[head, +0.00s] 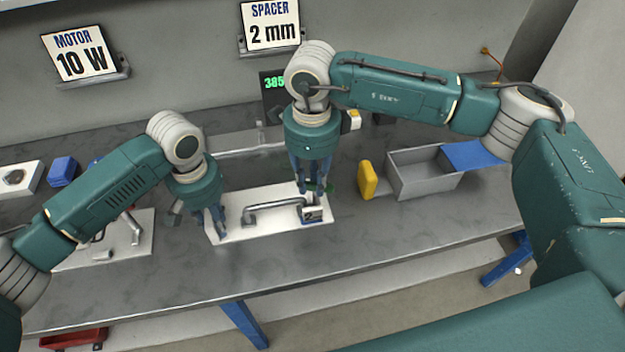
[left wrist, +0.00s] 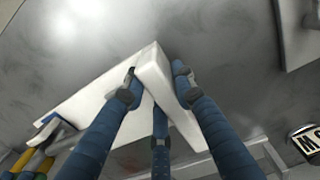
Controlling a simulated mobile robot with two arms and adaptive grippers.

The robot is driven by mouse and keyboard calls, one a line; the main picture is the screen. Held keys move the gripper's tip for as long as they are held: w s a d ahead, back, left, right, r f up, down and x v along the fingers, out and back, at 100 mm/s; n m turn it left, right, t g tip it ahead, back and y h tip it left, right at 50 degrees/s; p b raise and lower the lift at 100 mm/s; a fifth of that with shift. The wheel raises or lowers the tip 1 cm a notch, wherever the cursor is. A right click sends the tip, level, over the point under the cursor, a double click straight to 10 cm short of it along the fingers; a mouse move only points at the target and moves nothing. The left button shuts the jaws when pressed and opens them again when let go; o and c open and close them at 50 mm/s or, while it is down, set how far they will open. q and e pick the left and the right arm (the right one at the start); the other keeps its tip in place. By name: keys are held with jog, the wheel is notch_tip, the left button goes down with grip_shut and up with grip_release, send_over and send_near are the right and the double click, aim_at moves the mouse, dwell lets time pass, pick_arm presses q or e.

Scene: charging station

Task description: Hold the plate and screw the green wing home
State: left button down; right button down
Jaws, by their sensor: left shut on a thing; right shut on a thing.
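The white plate (head: 270,194) lies on the bench with a grey bar handle (head: 272,206) and a small tag marked 2 (head: 312,214). My left gripper (head: 216,226) is shut on the plate's left end. My right gripper (head: 310,188) points down over the plate's right part, shut on the green wing (head: 328,188). Only slivers of green show around the fingers; the screw under it is hidden.
A yellow block (head: 367,180) and an open grey bin (head: 424,182) stand to the right. Another white plate with grey parts (head: 146,228) lies at the left. Signs reading MOTOR 10 W (head: 80,54) and SPACER 2 mm (head: 270,24) are on the wall. The bench front is clear.

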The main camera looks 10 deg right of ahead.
jog(key=m, duration=0.3)
jog(key=shift+w+m, duration=0.15)
jog(key=shift+m, duration=0.25)
jog(key=m, duration=0.3)
jog(key=shift+w+m, duration=0.15)
jog(key=shift+m, duration=0.15)
jog(key=m, duration=0.3)
jog(key=shift+w+d+m, duration=0.15)
jog(key=shift+m, duration=0.15)
jog(key=m, duration=0.4)
jog(key=shift+w+d, duration=0.1)
jog(key=shift+d, duration=0.05)
jog(key=m, duration=1)
jog(key=d+m, duration=0.1)
jog(key=m, duration=0.4)
jog(key=shift+d+m, duration=0.1)
jog(key=shift+m, duration=0.2)
